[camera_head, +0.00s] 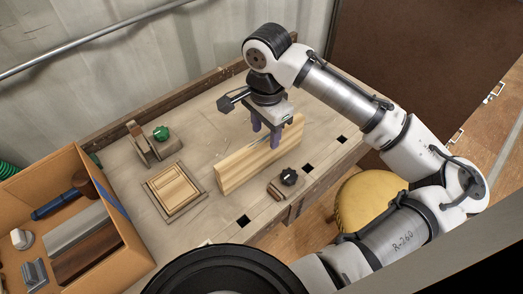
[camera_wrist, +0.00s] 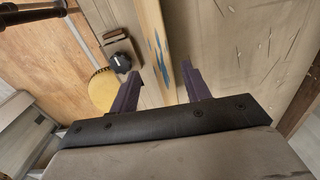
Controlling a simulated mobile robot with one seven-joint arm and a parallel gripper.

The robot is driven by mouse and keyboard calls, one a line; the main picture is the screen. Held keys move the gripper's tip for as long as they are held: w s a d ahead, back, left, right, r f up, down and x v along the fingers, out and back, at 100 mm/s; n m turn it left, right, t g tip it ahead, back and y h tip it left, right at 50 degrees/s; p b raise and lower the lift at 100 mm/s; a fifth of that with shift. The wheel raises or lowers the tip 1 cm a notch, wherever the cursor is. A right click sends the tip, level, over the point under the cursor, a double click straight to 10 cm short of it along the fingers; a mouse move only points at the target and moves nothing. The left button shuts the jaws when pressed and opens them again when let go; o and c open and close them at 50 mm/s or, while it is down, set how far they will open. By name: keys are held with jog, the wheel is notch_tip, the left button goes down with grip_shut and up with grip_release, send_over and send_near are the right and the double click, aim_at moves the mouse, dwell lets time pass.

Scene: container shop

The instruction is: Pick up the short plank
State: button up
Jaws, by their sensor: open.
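The short plank (camera_head: 240,168) is pale wood and stands on its long edge on the workbench. In the wrist view the plank (camera_wrist: 153,35) shows as a narrow strip with blue marks, running up between the fingertips. My gripper (camera_head: 266,134) is over the far half of the plank with its purple fingers pointing down. In the wrist view my gripper (camera_wrist: 162,82) is open, one finger on each side of the plank, with gaps visible. How far down the fingers reach beside the plank is hard to tell.
A framed wooden block (camera_head: 172,190), a wooden plane with a green knob (camera_head: 161,133) and a clamp with a black knob (camera_head: 288,176) are on the workbench (camera_head: 205,140). An orange bin (camera_head: 125,222) with tools stands left. A yellow stool (camera_head: 368,205) is beside the bench.

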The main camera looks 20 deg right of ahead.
aim_at(263, 151)
jog(key=shift+a+f+p, duration=0.15)
jog(key=shift+f+p, duration=0.15)
jog(key=shift+f, duration=1.7)
jog(key=shift+a+f+p, duration=0.15)
jog(key=shift+f+p, duration=0.1)
jog(key=shift+f, duration=1.7)
jog(key=shift+w, duration=0.1)
grip_shut()
